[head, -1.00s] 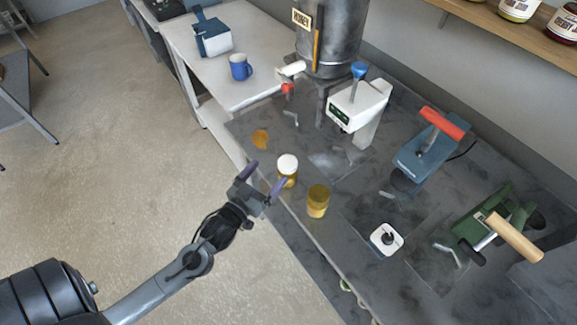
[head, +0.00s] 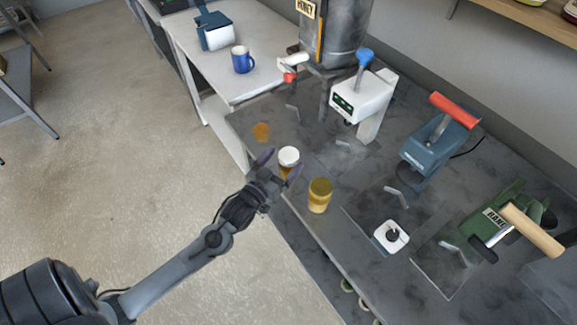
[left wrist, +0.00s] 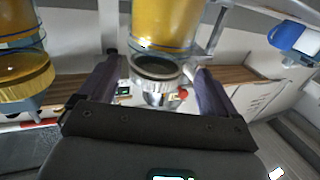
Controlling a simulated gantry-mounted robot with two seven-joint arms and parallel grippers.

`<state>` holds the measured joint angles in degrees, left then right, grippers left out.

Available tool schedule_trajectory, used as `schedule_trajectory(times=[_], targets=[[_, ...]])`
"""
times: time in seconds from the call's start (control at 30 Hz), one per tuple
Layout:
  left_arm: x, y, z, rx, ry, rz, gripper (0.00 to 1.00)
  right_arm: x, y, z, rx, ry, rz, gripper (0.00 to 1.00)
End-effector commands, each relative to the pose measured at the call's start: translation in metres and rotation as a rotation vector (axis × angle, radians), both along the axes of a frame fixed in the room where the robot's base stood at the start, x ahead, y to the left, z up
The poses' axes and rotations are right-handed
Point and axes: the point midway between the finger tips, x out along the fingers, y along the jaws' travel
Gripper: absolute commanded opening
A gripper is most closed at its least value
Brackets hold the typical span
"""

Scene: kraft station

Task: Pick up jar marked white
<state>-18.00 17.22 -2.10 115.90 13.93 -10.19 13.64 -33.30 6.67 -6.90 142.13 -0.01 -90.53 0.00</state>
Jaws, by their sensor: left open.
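The jar with the white lid (head: 289,155) stands upright near the front edge of the dark counter, amber below its lid. My left gripper (head: 278,164) is open, its two fingers spread at the jar's near side; I cannot tell whether they touch it. In the left wrist view, which looks upside down, the amber jar (left wrist: 165,22) is centred just beyond the open fingertips (left wrist: 156,65). A gold-lidded jar (head: 320,195) stands to its right in the head view and also shows in the left wrist view (left wrist: 25,70). My right gripper is out of view.
The honey tank (head: 338,35) stands behind. A white machine with a blue knob (head: 358,100), a blue press with a red handle (head: 435,140) and a green device (head: 495,220) stand farther right. A blue mug (head: 242,60) sits on the white table.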

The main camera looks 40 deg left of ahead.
Motion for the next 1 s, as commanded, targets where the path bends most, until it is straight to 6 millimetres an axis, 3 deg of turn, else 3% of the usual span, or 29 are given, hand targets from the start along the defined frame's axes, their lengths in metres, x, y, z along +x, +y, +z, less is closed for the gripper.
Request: schedule_trajectory(times=[0.3, 0.63, 1.0], targets=[[0.039, 0.0, -0.001, 0.001, -0.002, 0.0, 0.92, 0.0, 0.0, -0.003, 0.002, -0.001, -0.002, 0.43], [0.044, 0.001, -0.001, 0.001, 0.0, -0.001, 0.92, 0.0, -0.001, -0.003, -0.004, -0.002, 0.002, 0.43], [0.044, 0.001, -0.001, 0.0, 0.0, -0.001, 0.37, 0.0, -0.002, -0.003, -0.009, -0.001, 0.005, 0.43]])
